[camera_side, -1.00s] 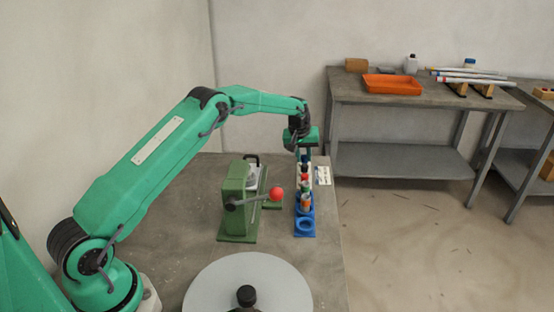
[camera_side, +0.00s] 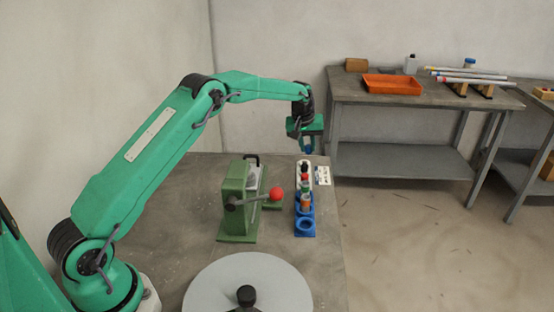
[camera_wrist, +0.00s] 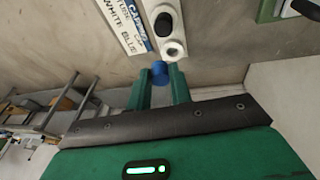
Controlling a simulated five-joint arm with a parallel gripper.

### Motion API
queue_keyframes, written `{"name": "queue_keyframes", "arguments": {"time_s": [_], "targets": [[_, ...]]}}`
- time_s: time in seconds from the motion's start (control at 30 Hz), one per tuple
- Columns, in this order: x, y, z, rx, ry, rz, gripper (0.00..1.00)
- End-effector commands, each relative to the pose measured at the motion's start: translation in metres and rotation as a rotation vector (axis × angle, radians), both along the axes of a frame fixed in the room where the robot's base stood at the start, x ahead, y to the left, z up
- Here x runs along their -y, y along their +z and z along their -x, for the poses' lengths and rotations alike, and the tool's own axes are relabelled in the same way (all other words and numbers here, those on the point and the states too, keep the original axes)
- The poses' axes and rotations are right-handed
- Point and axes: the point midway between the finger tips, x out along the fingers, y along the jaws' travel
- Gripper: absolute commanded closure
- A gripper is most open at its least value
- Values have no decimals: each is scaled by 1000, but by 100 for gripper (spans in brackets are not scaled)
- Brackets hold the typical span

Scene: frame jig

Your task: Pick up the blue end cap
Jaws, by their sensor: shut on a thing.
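The blue end cap (camera_wrist: 159,72) is between the fingertips of my gripper (camera_wrist: 159,82) in the wrist view, and the fingers are shut on it. In the side view my gripper (camera_side: 307,142) is above the far end of the cap rack, and the blue cap (camera_side: 308,149) shows small at its fingertips. The cap is in the air, apart from the rack. A white cap (camera_wrist: 174,50) sits at the near end of the white holder (camera_wrist: 161,8) in the wrist view.
The blue rack (camera_side: 305,227) holds several coloured pieces in a row. A green press (camera_side: 236,205) with a red-knobbed lever (camera_side: 276,194) stands left of it. A printed card (camera_side: 323,175) lies to its right. A grey disc (camera_side: 215,283) is at the front.

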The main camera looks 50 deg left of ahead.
Motion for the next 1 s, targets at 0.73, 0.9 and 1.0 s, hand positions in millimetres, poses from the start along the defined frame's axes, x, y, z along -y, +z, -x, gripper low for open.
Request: {"name": "queue_keyframes", "arguments": {"time_s": [0.73,0.9,1.0], "targets": [[88,56,31,1,-9,34,100],[89,57,32,1,-9,34,100],[89,57,32,1,-9,34,100]]}}
